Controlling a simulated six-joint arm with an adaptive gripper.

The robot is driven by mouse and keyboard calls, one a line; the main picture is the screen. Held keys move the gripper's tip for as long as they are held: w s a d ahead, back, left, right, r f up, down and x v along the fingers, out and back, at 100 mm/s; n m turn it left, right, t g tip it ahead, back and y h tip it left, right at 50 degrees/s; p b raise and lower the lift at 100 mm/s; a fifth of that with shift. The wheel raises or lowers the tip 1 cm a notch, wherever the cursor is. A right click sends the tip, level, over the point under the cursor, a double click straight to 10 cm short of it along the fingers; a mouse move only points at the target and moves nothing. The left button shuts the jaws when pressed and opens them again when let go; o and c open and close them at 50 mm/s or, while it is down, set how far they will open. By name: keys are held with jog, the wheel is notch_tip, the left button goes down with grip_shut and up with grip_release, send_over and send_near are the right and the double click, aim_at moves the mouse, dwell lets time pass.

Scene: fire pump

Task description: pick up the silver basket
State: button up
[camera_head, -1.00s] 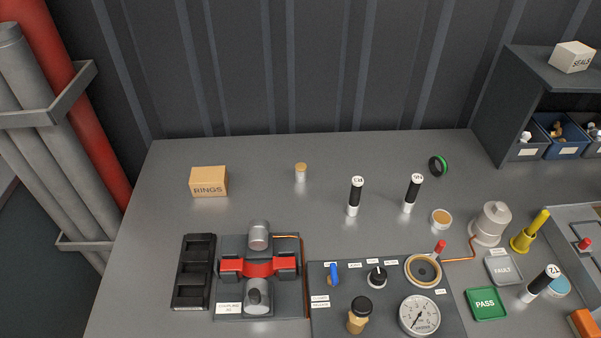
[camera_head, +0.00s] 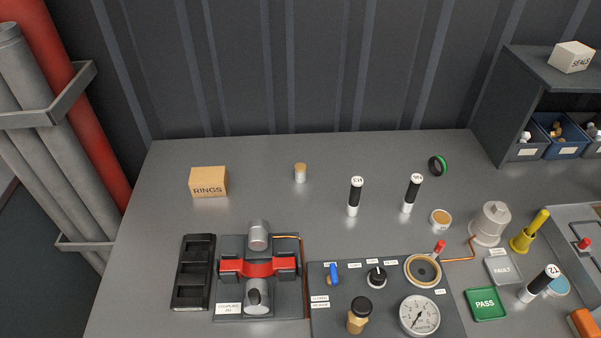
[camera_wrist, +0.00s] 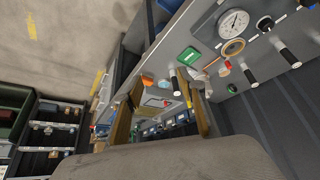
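I cannot single out a silver basket for certain. A pale silver, rounded pot-like piece (camera_head: 490,223) stands upright at the right of the bench in the head view, beside a yellow cone-like piece (camera_head: 523,238). Silver cylindrical ends (camera_head: 258,235) also show in the coupling jig, at either side of its red clamp (camera_head: 258,267). My gripper is outside the head view. In the wrist view my gripper (camera_wrist: 164,84) has its two tan fingers spread apart, with nothing held between them. The bench lies beyond the fingers there, tilted and at a distance.
The panel with a gauge (camera_head: 419,315) and knobs fills the front middle. Black-and-white marker-like posts (camera_head: 355,196) stand behind it. A RINGS box (camera_head: 209,182) sits at back left. A grey tray (camera_head: 563,222) and shelf (camera_head: 545,70) bound the right. The back middle is mostly clear.

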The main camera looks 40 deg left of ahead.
jog(key=w+a+n+t+y, duration=0.3)
jog(key=w+a+n+y, duration=0.25)
jog(key=w+a, duration=1.85)
jog(key=n+y, duration=0.5)
send_over(301, 173)
jog(key=d, duration=0.7)
notch_tip(301, 173, down, 13)
jog(key=shift+g, duration=0.3)
jog(key=s+a+f, duration=0.1)
jog(key=s+f, duration=0.1)
jog(key=f, duration=0.1)
jog(key=shift+s+a+f, duration=0.1)
jog(key=shift+s+a, duration=0.3)
jog(key=shift+w, duration=0.1)
